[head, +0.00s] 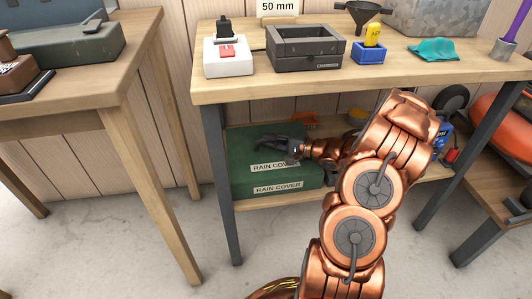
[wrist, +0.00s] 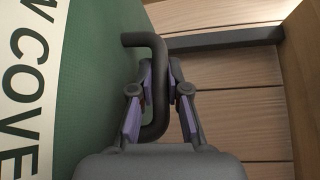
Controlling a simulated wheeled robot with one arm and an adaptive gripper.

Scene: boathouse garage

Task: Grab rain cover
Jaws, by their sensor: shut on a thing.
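The rain cover (head: 240,155) is a dark green box-like thing with two white "RAIN COVER" labels, on the lower shelf of the middle bench in the head view. In the wrist view its green face (wrist: 95,60) fills the left, with part of a label. A bent dark grey handle (wrist: 142,40) stands out beside that face. My gripper (wrist: 160,88) is shut on this handle, with its purple-padded fingers on either side of it. In the head view my gripper (head: 272,146) is at the cover's upper part, and my arm hides the cover's right side.
The bench top (head: 330,78) is close above my gripper. A dark bench leg (head: 222,190) stands at the left front. Orange and yellow items and a blue item (head: 445,128) sit on the lower shelf. Another bench (head: 100,95) is at left; the floor between them is clear.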

